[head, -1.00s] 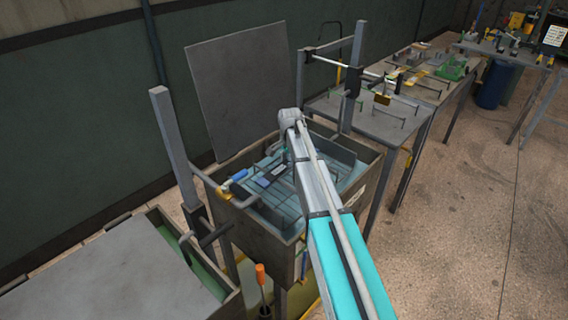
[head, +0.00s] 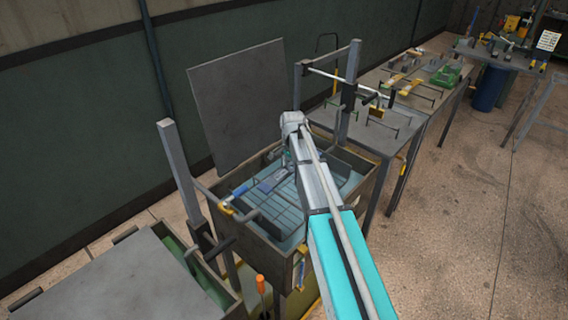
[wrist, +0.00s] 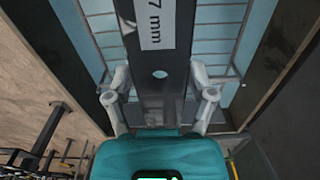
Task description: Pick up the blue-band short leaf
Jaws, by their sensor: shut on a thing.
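My gripper (wrist: 162,84) is shut on the blue-band short leaf (wrist: 163,103), a flat dark grey bar with a round hole and a white label reading "7 mm" in the wrist view. The two fingers grip its sides. No blue band shows in that view; in the head view a blue patch and a pale label show on the leaf (head: 268,185). My gripper, partly hidden by the arm in the head view, is over the open tank (head: 262,243) with its blue slatted inside. The leaf appears above the slats.
A grey panel (head: 238,105) stands upright behind the tank. A post with a crossbar (head: 180,175) stands at the left, and another frame (head: 352,85) at the back right. Benches with parts run to the back right.

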